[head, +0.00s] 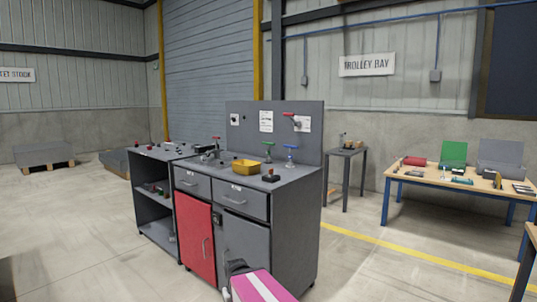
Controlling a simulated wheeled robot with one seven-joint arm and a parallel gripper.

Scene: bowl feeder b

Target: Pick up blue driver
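A small blue upright thing (290,156), which looks like the blue driver, stands near the right end of the grey workbench top (297,174). It has a wide blue top and a thin shaft; its lower end is too small to make out. A similar green-topped one (268,151) stands to its left. My gripper's fingers cannot be made out. A pink and dark part at the bottom middle looks like my own arm, low in front of the bench and well apart from the blue driver.
A yellow tray (246,167) and a small dark block (271,176) sit on the bench near the drivers. A grey back panel (275,125) rises behind. A small side table (346,154) and a wooden-topped table (433,178) stand right. The floor at front left is clear.

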